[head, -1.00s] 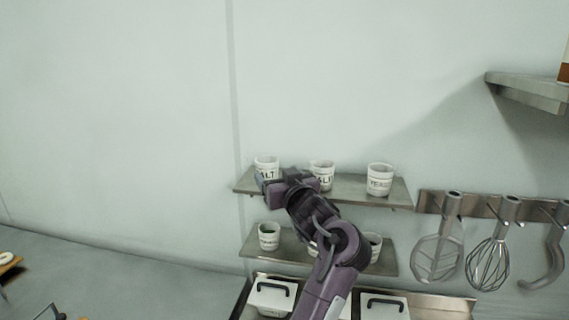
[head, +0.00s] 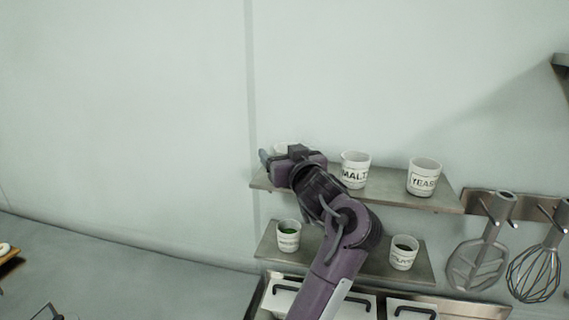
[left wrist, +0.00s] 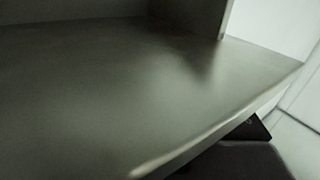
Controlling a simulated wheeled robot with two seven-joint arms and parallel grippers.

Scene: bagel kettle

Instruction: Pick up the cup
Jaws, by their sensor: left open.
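White labelled cups stand on two metal wall shelves. On the upper shelf (head: 390,192) are a cup marked MALT (head: 356,172), a cup marked YEAST (head: 424,178) and, at the left end, a cup (head: 281,148) of which only the rim shows. My left gripper (head: 268,160) is open in front of this left cup and hides most of it. Whether the cup is between the fingers cannot be told. The left wrist view shows a grey metal surface (left wrist: 130,95) and no cup. My right gripper is not in view.
The lower shelf (head: 345,260) holds a cup with green contents (head: 288,236) and another cup (head: 403,252). Lidded metal containers (head: 411,309) stand below. A whisk (head: 537,265) and a flat beater (head: 478,255) hang at the right. The wall left of the shelves is clear.

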